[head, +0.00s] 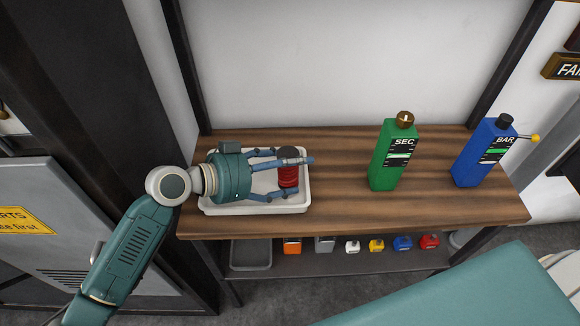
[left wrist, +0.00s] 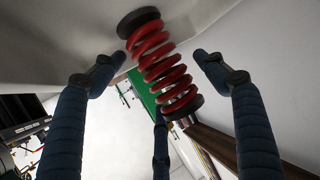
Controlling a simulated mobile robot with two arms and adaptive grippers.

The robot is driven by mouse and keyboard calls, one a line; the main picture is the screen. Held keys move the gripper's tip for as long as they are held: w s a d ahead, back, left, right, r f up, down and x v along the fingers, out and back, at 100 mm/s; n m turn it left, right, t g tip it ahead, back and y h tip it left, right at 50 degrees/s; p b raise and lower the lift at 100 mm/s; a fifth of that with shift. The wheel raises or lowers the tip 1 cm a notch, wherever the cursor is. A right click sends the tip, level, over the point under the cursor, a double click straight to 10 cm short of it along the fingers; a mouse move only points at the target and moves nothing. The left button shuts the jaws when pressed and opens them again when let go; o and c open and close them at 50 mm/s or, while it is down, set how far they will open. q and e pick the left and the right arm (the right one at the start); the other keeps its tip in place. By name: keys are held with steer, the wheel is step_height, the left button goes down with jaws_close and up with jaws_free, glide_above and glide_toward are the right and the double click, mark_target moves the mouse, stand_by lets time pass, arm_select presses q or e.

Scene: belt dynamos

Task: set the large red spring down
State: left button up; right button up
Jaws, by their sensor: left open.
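The large red spring (head: 289,176) has dark end caps and is in the white tray (head: 255,207) on the wooden table. It also shows in the left wrist view (left wrist: 160,62), between my spread fingers and clear of the two side ones. My left gripper (head: 287,178) is open around the spring, over the tray. In the left wrist view the left gripper (left wrist: 155,80) has fingers on both sides and a third one below. Part of the spring is hidden by a finger in the head view. My right gripper is not in view.
A green SEC device (head: 393,160) and a blue BAR device (head: 480,155) stand on the table (head: 340,190) to the right. A lower shelf (head: 340,262) holds a grey tray (head: 251,254) and several small coloured items. The table between tray and green device is clear.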

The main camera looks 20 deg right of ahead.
mark_target(282, 170)
arm_select(q)
steer(key=v, duration=0.7)
steer(key=shift+a+r+p, duration=0.1)
steer(key=shift+a+p, duration=0.05)
steer(key=shift+p, duration=0.15)
